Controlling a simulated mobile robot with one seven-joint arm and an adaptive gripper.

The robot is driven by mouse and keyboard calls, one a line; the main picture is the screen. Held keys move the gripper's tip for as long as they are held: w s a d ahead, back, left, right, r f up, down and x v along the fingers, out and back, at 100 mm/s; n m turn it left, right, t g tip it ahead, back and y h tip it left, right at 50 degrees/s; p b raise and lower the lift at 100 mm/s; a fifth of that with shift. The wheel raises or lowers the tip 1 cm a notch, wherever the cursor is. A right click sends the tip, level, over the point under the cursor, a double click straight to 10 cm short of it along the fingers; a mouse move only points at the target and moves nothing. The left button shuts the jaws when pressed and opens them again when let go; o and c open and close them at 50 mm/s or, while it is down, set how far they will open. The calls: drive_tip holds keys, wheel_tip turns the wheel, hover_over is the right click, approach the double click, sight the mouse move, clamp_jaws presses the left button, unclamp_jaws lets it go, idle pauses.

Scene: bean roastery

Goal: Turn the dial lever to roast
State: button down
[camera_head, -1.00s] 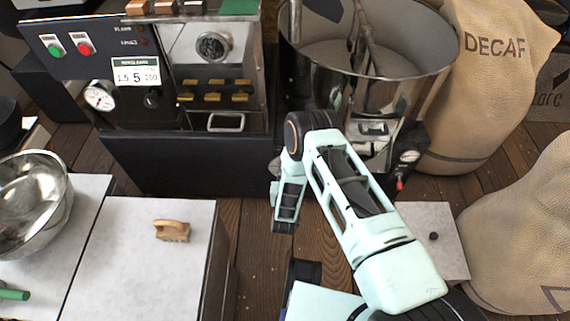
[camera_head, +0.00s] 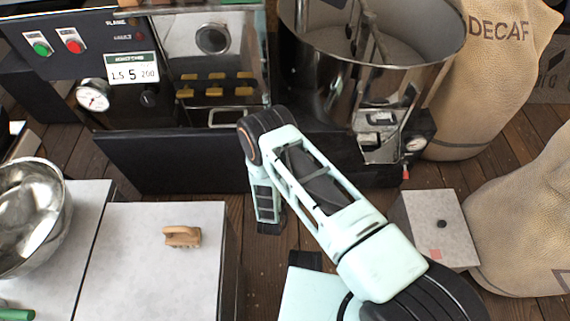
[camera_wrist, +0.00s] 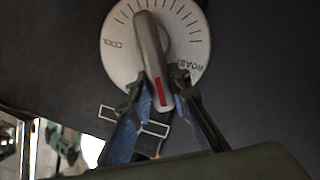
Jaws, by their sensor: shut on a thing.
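The round white dial (camera_wrist: 118,62) shows at the top of the wrist view on a dark panel. It has tick marks along its upper side, COOL on the left and ROAST on the right. Its grey lever (camera_wrist: 149,40) crosses the face, and the end with a red stripe points down and slightly right, between the two words. My gripper (camera_wrist: 157,86) has its fingers on both sides of the lever near the red stripe, shut on it. The dial, lever and gripper fingers cannot be made out in the head view.
The roaster front panel (camera_head: 75,62) stands at upper left, with a steel drum (camera_head: 340,75) beside it. A grey-topped counter (camera_head: 150,265) with a wooden-handled thing (camera_head: 182,237) and a steel bowl (camera_head: 35,210) are at left. A small box (camera_head: 440,225) and sacks (camera_head: 490,90) stand at right.

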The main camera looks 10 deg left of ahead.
idle(0.4)
drive_tip(key=c, duration=1.8)
unclamp_jaws()
wheel_tip(320, 180, up, 10)
drive_tip(key=shift+s, duration=0.1)
